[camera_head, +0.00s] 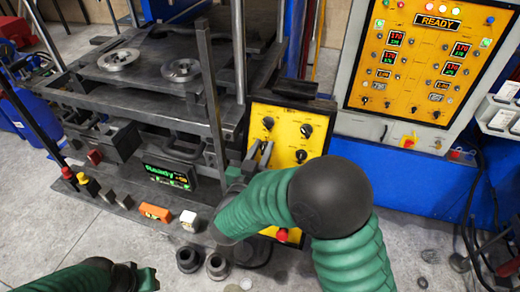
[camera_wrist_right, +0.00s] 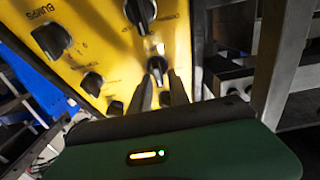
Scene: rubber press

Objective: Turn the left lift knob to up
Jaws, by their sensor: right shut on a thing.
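The yellow knob panel (camera_head: 290,112) stands in the middle of the head view, with several black knobs on it. My right gripper (camera_head: 262,152) reaches its left side, partly covered by my own arm. In the right wrist view, the right gripper's (camera_wrist_right: 160,82) two dark fingers close on a small black knob (camera_wrist_right: 157,66), which I take to be the left lift knob; its label is not readable. The knob is hidden in the head view. My left gripper (camera_head: 138,277) is low at the left, away from the panel; its fingers do not show clearly.
The press frame (camera_head: 210,95) stands just left of the panel. A large control cabinet (camera_head: 420,60) with a READY display is at the right. Other knobs (camera_wrist_right: 92,82) sit close to the gripped one. A red button (camera_head: 282,235) is low on the panel.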

